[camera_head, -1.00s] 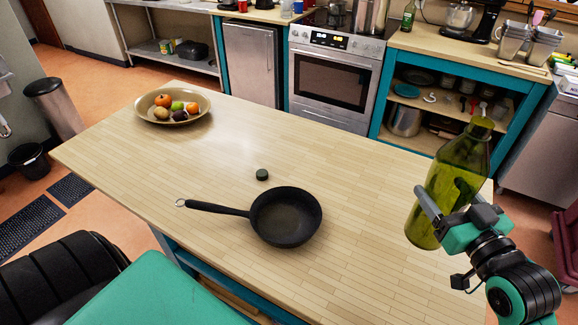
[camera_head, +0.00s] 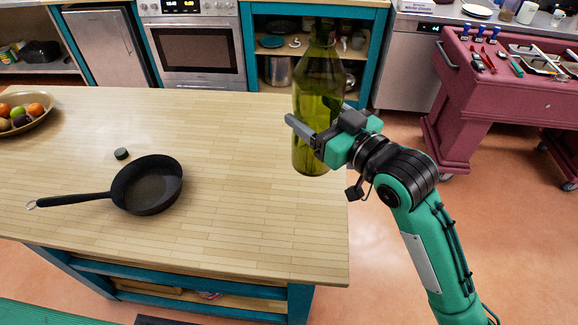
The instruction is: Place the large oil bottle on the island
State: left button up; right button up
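The large oil bottle (camera_head: 318,90) is dark green glass, upright, near the right end of the wooden island (camera_head: 240,215). My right gripper (camera_head: 308,130) is shut on the bottle's body from the right; its far finger is partly hidden. The bottle's base shows over the island's top near its right edge. I cannot tell whether the base touches the wood or hangs a little above it. My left gripper is not in view.
A black frying pan (camera_head: 148,185) and a small dark lid (camera_head: 121,154) are on the island, left of the bottle. A fruit bowl (camera_head: 40,112) stands at far left. Bare wood lies between pan and bottle. A red tool cart (camera_head: 480,100) stands at right.

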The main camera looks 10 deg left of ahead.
notch_tip(320, 180, down, 19)
jog(key=p, duration=0.1)
dwell(0.4)
jog(key=shift+f, duration=0.2)
jog(key=o, duration=1)
jog(key=shift+o, duration=0.2)
jog(key=shift+r, duration=0.1)
jog(key=b+v, duration=0.2)
jog(key=v, duration=1)
jog(key=shift+r, duration=0.15)
